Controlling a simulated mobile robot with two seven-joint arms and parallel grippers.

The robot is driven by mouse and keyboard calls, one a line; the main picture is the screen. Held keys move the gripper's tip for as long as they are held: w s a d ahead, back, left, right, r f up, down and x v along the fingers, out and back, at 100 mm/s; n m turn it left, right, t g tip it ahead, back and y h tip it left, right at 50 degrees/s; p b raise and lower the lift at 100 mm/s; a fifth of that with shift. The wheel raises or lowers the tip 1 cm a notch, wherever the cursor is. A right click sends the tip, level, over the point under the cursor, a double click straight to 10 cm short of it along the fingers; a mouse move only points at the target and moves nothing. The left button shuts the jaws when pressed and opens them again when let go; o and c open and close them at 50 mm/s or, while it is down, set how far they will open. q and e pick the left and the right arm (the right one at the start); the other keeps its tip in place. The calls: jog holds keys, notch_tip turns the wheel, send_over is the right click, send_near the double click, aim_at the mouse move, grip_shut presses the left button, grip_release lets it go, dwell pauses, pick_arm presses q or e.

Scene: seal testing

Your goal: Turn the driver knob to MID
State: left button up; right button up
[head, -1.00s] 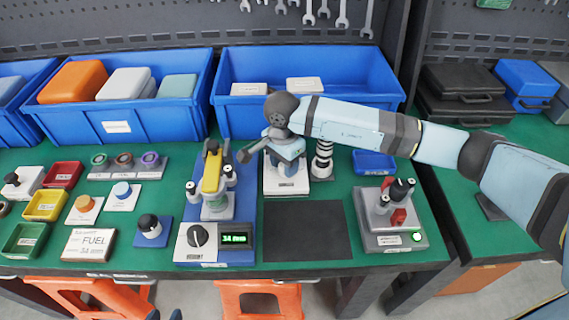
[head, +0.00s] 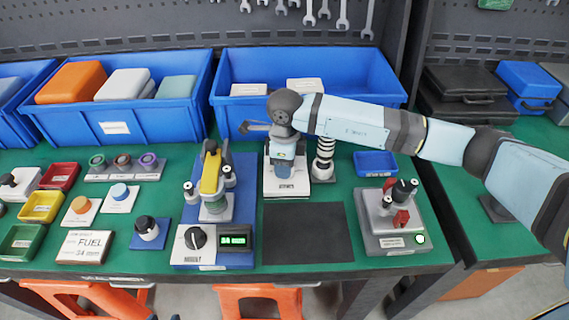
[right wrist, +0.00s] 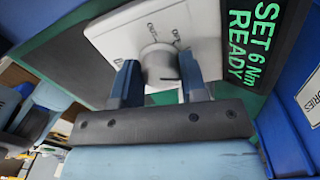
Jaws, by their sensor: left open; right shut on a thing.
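The driver knob (right wrist: 158,66) is a pale grey round knob on a white panel (right wrist: 105,38) in the right wrist view. My right gripper (right wrist: 158,84) has a dark blue finger on each side of it and is shut on it. A black display (right wrist: 252,42) beside the panel reads SET 6 Nm READY in green. In the head view my right gripper (head: 284,160) is over a white base (head: 287,188) at the back middle, and the knob is hidden there. My left gripper (head: 163,315) shows only as two fingertips at the bottom edge, apart and empty.
A unit with a black knob (head: 195,237) and green display stands front left of the dark mat (head: 305,232). A spring post (head: 323,160) stands close right of my right gripper. A grey device (head: 392,220) is at right. Blue bins (head: 310,110) line the back.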

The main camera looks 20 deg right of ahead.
jog(key=shift+m, duration=1.6)
jog(key=o, duration=0.9)
jog(key=shift+r, duration=0.1)
jog(key=r, duration=1.3)
jog(key=shift+w+d+r+p, duration=0.25)
jog(key=shift+d+r+p, duration=0.05)
jog(key=shift+r+p, duration=0.1)
